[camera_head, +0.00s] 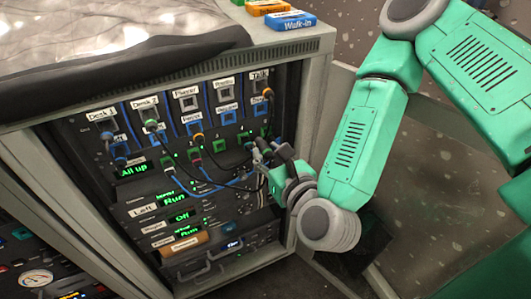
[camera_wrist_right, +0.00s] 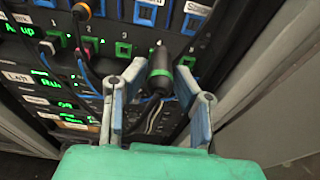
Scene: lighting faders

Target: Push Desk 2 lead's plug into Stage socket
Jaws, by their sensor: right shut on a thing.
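My right gripper (camera_head: 264,150) is in front of the right side of the rack's patch panel. In the right wrist view, its fingers (camera_wrist_right: 160,72) are shut on a black plug with a green band (camera_wrist_right: 159,84). The Desk 2 position (camera_head: 150,124), under its label at the upper left of the panel, has a matching green-ringed end, so the held plug looks like that lead's. Blue sockets sit in the second row, one at the right (camera_head: 260,110) and another in the wrist view (camera_wrist_right: 191,25). My left gripper is not in view.
Green sockets (camera_head: 219,146) with other plugs and drooping black and blue cables (camera_head: 200,178) cross the panel below. The rack's right frame (camera_head: 303,120) stands close to my right gripper. Coloured blocks (camera_head: 290,20) lie on top of the rack.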

